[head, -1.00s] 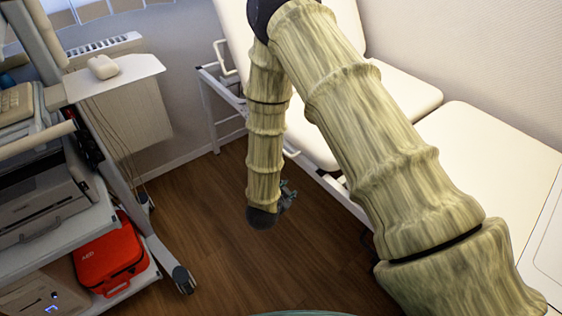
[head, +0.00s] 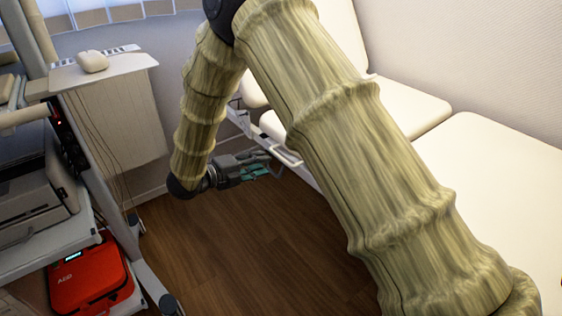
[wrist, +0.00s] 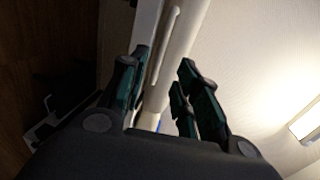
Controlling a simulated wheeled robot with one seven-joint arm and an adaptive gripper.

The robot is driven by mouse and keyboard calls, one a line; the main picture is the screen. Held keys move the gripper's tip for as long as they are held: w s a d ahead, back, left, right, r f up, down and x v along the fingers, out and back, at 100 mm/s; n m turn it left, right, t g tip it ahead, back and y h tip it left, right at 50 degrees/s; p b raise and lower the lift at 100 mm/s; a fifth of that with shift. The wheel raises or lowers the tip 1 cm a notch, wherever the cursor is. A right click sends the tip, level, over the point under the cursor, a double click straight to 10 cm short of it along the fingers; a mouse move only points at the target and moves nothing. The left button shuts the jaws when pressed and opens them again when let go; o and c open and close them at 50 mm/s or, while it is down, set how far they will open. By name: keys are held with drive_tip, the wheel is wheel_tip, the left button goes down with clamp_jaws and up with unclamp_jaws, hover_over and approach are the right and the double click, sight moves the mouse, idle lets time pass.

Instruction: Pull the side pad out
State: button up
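A white padded couch (head: 495,175) with several cushion sections runs along the wall at the right in the head view. I cannot tell which part of it is the side pad. A white looped handle (head: 287,157) shows on its near side by the frame. My gripper (head: 268,168) points right, close to this handle; the arm hides part of the couch. In the wrist view, my gripper (wrist: 163,72) is open, its dark green fingers spread. A long white edge with a thin raised bar (wrist: 165,45) shows beyond and between the fingers. Contact cannot be made out.
A trolley with a white shelf (head: 105,70), a printer-like device (head: 30,190) and a red AED case (head: 88,280) stands at left. Brown wood floor (head: 250,235) is clear between trolley and couch.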

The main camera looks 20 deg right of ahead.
sight(282, 158)
drive_tip(key=b+x, duration=0.1)
drive_tip(key=x, duration=0.8)
drive_tip(key=shift+c, duration=0.2)
clamp_jaws()
